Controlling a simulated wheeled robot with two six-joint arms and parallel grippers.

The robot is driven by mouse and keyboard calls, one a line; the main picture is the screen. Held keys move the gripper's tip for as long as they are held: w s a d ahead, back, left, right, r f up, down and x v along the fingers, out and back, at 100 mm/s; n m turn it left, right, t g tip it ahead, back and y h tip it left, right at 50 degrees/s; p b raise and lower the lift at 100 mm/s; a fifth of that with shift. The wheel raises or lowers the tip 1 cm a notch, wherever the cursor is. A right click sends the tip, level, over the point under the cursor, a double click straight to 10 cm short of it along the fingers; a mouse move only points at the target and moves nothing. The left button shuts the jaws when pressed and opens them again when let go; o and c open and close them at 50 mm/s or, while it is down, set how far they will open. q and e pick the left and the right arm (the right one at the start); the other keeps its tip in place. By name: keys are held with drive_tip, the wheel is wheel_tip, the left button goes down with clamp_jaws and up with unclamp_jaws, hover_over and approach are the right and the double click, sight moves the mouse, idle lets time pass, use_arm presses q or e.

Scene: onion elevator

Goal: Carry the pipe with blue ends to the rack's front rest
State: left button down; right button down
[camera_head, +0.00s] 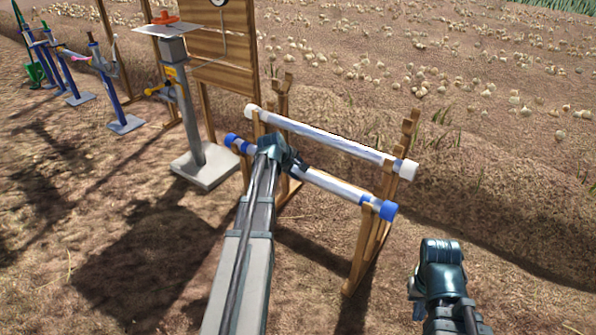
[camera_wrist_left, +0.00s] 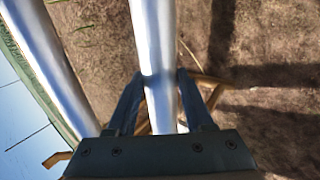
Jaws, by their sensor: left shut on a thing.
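The pipe with blue ends (camera_head: 335,187) lies along the front side of the wooden rack (camera_head: 366,250), below and nearer than a white-ended pipe. My left gripper (camera_head: 280,152) is shut around it, left of its middle. In the left wrist view the silver pipe (camera_wrist_left: 155,40) passes between the two fingers of the left gripper (camera_wrist_left: 160,82). The right blue end overlaps the rack's right front leg. I cannot tell whether the pipe touches the front rest. My right gripper (camera_head: 441,252) hangs empty-looking to the right of the rack; its fingers are not clear.
The white-ended pipe (camera_head: 330,140) lies on the rack's rear, higher rest; it also shows in the left wrist view (camera_wrist_left: 40,50). A grey post on a base (camera_head: 205,165) and a wooden board (camera_head: 222,48) stand behind left. Open soil lies in front.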

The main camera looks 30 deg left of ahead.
use_arm(q)
drive_tip(key=shift+f, duration=0.25)
drive_tip(key=shift+c, duration=1.4)
unclamp_jaws()
drive_tip(key=shift+r+p, duration=0.35)
drive_tip(key=shift+r, duration=0.1)
drive_tip(key=p+v, duration=0.9)
drive_tip(key=v, duration=0.2)
drive_tip(key=shift+s+r, duration=0.3)
